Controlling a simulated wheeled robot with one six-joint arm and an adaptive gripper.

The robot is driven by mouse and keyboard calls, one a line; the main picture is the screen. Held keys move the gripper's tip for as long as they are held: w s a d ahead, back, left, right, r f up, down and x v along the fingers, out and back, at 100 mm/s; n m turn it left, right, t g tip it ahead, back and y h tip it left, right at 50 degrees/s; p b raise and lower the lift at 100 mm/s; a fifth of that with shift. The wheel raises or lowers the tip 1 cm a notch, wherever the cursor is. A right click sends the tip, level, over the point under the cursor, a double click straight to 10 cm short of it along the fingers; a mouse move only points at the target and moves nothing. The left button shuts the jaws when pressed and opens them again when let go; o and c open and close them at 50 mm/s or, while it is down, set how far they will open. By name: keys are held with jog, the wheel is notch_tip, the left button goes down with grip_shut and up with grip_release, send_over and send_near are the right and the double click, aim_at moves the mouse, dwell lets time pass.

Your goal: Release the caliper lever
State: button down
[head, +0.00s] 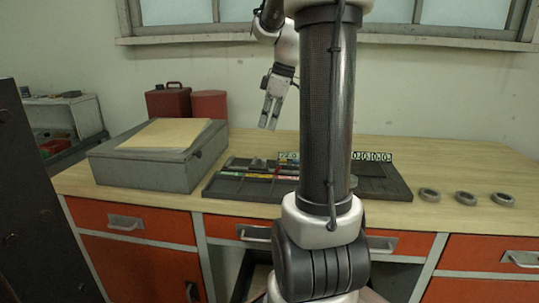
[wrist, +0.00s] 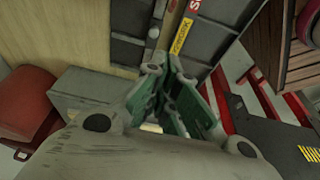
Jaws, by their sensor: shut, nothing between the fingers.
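My gripper (head: 268,124) hangs with its fingers pointing down, above the back of the workbench and left of my arm's column. In the wrist view its green-padded fingers (wrist: 172,100) are together with nothing held between them. A dark tool tray (head: 232,187) lies on the bench below, with coloured and labelled tools in it. The tray also shows in the wrist view (wrist: 126,22), beyond the fingers. I cannot make out a caliper or its lever in either view. My arm hides the middle of the tray.
A grey box (head: 150,165) stands left of the tray, with red canisters (head: 168,103) behind it. Several number tiles (head: 372,156) stand at the tray's back. Three grey rings (head: 466,198) lie at the right. The bench's right part (head: 450,170) is largely clear.

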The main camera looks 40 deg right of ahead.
send_over(277, 171)
jog(key=w+a, duration=0.3)
jog(key=w, duration=0.1)
jog(key=x, duration=0.3)
jog(key=s+d+x, duration=0.1)
jog(key=x, duration=0.5)
jog(key=shift+s+d+f, duration=0.15)
jog(key=shift+s+f, duration=0.2)
jog(key=shift+f, duration=0.05)
jog(key=shift+s+d+f, duration=0.7)
jog(key=shift+s+d, duration=0.05)
jog(key=shift+s+d+f, duration=0.4)
jog(key=shift+s, duration=0.1)
jog(key=shift+d, duration=0.1)
jog(key=shift+d, duration=0.1)
jog(key=shift+s, duration=0.15)
